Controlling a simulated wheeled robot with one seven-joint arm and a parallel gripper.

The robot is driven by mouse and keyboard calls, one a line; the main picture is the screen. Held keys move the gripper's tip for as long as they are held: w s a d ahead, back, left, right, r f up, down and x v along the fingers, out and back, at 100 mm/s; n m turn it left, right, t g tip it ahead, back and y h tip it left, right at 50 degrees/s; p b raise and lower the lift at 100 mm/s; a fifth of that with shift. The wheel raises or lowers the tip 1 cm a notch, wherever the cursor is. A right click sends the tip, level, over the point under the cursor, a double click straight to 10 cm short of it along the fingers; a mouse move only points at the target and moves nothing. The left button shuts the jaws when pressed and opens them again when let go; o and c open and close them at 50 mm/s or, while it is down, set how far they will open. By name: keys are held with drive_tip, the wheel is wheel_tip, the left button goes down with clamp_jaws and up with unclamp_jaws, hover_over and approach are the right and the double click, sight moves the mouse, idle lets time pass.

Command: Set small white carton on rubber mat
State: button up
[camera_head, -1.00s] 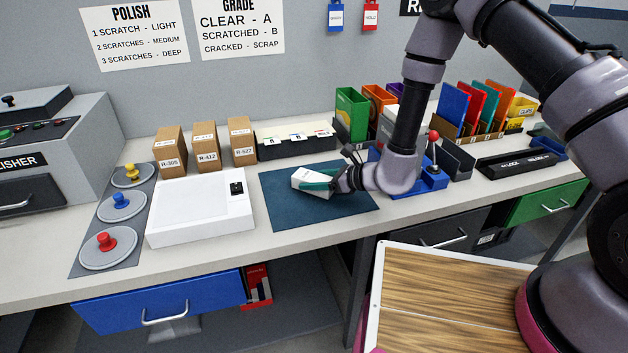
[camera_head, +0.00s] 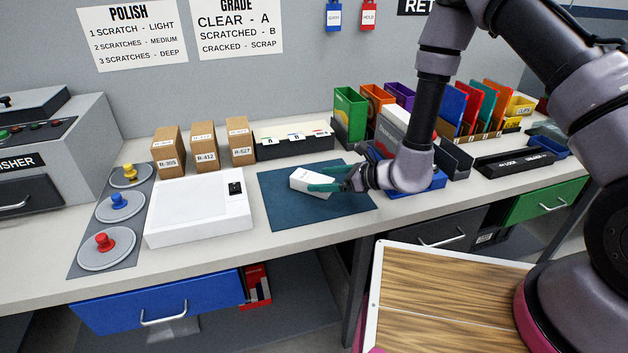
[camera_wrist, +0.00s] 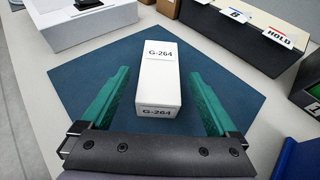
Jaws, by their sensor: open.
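The small white carton (camera_head: 312,183), labelled G-264, lies on the dark blue rubber mat (camera_head: 290,212). In the wrist view the carton (camera_wrist: 158,75) rests flat near the middle of the mat (camera_wrist: 75,72). My gripper (camera_head: 325,187) is low over the mat, reaching in from the right. In the wrist view its green fingers (camera_wrist: 158,95) are open, one on each side of the carton, with a visible gap on both sides. In the head view a finger partly hides the carton's near side.
A white flat box (camera_head: 200,207) stands left of the mat. Brown boxes (camera_head: 205,150) and a black card tray (camera_head: 293,140) stand behind. A blue fixture (camera_head: 425,186) and coloured bins (camera_head: 350,115) are to the right. The mat's front part is clear.

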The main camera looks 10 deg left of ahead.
drive_tip(key=v, duration=0.8)
drive_tip(key=s+d+r+n+g, duration=0.25)
drive_tip(key=r+n, duration=0.25)
drive_tip(key=r, duration=0.6)
drive_tip(key=s+d+r+n+g, duration=0.1)
drive_tip(key=d+r+n+g, duration=0.3)
drive_tip(key=r, duration=0.7)
drive_tip(key=s+d+r+n+t+h, duration=0.3)
drive_tip(key=d+r+t+h, duration=0.2)
drive_tip(key=d+r, duration=0.3)
drive_tip(key=s+d+r+n+t+h, duration=0.3)
drive_tip(key=d+r, duration=0.5)
drive_tip(key=d, duration=0.9)
drive_tip(key=n+t+h, duration=0.1)
drive_tip(key=t+h, duration=0.1)
drive_tip(key=h, duration=0.1)
drive_tip(key=shift+s+d+r, duration=0.25)
drive_tip(key=shift+s+d, duration=0.05)
drive_tip(key=shift+s, duration=0.1)
drive_tip(key=shift+t, duration=0.25)
